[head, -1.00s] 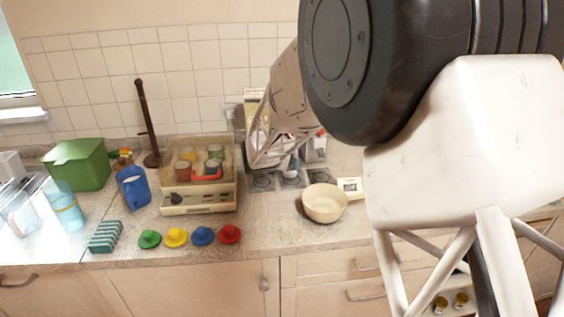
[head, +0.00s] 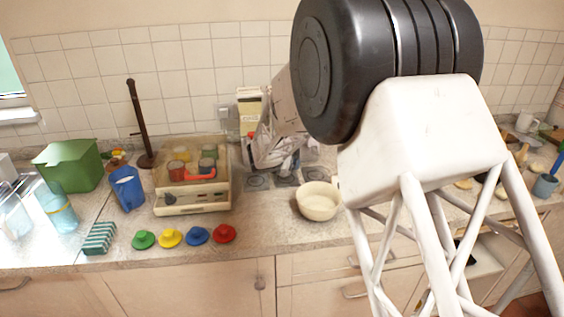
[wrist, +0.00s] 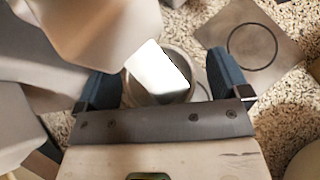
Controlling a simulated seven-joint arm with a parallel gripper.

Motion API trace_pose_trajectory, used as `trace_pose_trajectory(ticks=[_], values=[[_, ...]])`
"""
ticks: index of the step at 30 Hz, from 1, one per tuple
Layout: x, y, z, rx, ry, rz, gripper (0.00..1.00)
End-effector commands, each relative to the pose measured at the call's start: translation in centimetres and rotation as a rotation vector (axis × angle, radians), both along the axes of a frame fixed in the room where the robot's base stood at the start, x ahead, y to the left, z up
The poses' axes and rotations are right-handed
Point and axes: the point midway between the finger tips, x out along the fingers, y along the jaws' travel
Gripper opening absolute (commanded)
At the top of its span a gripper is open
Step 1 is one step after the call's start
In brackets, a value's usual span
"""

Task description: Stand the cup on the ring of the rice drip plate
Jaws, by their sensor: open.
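My gripper (wrist: 162,76) is open, with its two blue fingers apart in the wrist view. Between the fingers is a round-rimmed thing, seemingly the cup (wrist: 181,94), partly covered by a bright white patch; I cannot tell whether the fingers touch it. A flat grey-brown drip plate (wrist: 235,27) with a dark ring lies to its upper right, its ring bare. In the head view, a row of grey drip plates (head: 258,184) lies on the counter below my gripper (head: 268,168). Which plate is for rice cannot be read. My arm hides the cup in the head view.
A cream bowl (head: 318,201) stands right of the plates. A cream box-shaped appliance (head: 193,202) with cups is to the left. Several coloured lids (head: 197,235) lie at the front edge. A cream-and-yellow box (head: 250,101) stands behind my gripper.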

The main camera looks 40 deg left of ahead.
Motion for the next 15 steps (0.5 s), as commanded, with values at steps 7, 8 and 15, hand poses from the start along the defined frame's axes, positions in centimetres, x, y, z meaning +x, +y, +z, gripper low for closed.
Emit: trace_pose_trajectory(ticks=[7, 8, 15], values=[[0.1, 0.01, -0.1, 0.0, 0.0, 0.0, 0.94], [0.1, 0.01, -0.1, 0.0, 0.0, 0.0, 0.94], [0.09, 0.0, -0.12, 0.0, 0.001, 0.0, 0.65]])
